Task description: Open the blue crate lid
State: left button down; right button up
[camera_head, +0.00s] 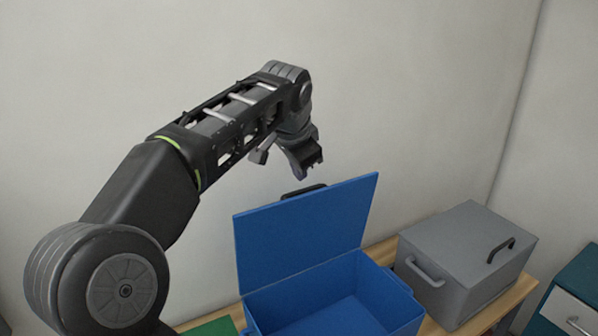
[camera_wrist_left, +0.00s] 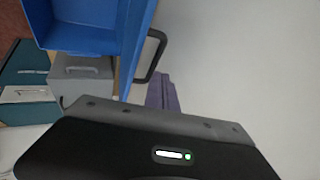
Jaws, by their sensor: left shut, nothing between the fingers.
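The blue crate (camera_head: 385,297) stands on the wooden table with its inside showing empty. Its blue lid (camera_head: 305,232) is raised and stands steeply, leaning a little back towards the wall. The lid's black handle (camera_head: 304,190) shows behind the lid's top edge. It also shows in the left wrist view as a dark loop (camera_wrist_left: 151,56) beside the blue lid (camera_wrist_left: 138,40). My left gripper (camera_head: 306,168) is shut and empty, above the lid's top edge near the handle, and looks apart from it. My right gripper is out of view.
A grey box (camera_head: 465,255) with a closed lid and black handle stands right of the crate. A green flat thing (camera_head: 212,327) lies left of it. A teal drawer unit (camera_head: 575,290) is at the far right. A pale wall is behind the table.

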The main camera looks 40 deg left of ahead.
pick_arm(q)
notch_tip(320, 180, up, 6)
jog(key=s, duration=0.2)
jog(key=shift+s+d+f, duration=0.2)
jog(key=shift+s+d, duration=0.05)
jog(key=shift+d, duration=0.2)
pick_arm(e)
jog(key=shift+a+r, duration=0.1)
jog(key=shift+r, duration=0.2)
pick_arm(q)
jog(key=shift+w, duration=0.1)
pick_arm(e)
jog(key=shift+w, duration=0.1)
